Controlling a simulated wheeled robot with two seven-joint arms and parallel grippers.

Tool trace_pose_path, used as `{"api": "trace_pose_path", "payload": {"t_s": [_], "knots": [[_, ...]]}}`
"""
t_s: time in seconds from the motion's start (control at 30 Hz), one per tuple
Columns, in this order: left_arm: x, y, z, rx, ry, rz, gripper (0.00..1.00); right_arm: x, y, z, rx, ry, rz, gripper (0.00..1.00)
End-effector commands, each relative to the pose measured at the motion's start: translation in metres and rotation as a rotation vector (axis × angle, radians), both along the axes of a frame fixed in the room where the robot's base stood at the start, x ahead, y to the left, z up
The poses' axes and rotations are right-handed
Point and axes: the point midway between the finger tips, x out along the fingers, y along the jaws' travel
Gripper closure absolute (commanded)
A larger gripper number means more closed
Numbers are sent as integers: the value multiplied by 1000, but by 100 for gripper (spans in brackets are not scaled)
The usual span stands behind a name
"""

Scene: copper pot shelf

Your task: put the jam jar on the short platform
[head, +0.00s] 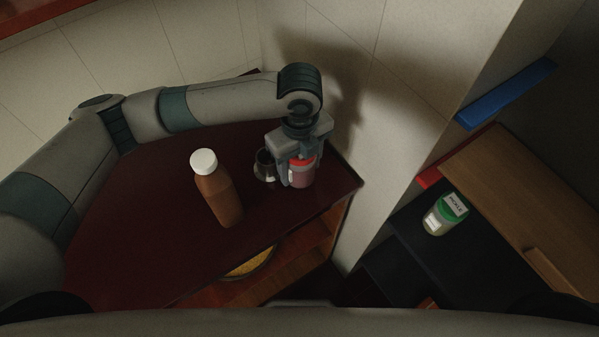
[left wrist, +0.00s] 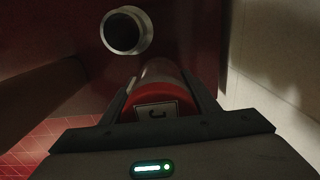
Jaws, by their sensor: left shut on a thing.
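The jam jar (head: 302,177) has a red lid and a pink-red body, and is upright at the right end of the dark red table. My left gripper (head: 299,166) comes from above and is shut on the jar. In the left wrist view the jar's red lid (left wrist: 165,106), with a letter J on its label, sits between the two fingers (left wrist: 162,100). I cannot tell if the jar's base touches the table. A low black surface (head: 405,240) and a higher brown wooden top (head: 530,190) stand at the right; I cannot tell which is the short platform. My right gripper is not in view.
A brown bottle with a white cap (head: 217,195) stands left of the jar. A metal cup (head: 265,166) is close beside the gripper, also in the left wrist view (left wrist: 126,31). A green-lidded pickle jar (head: 439,217) stands on the black surface. A wall corner (head: 400,130) separates the two areas.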

Motion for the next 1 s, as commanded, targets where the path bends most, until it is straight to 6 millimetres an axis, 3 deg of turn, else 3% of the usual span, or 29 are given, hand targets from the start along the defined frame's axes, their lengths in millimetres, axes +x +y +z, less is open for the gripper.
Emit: {"api": "trace_pose_path", "payload": {"t_s": [0.37,0.8,0.83,0.9,1.0], "knots": [[-1,0,-34,0,1,0,79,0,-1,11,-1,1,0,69],[0,0,-40,1,1,0,79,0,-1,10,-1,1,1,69],[0,1,-40,1,1,0,38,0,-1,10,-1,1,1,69],[0,1,-39,1,1,0,26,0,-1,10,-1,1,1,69],[0,1,-39,1,1,0,26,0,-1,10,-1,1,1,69]]}}
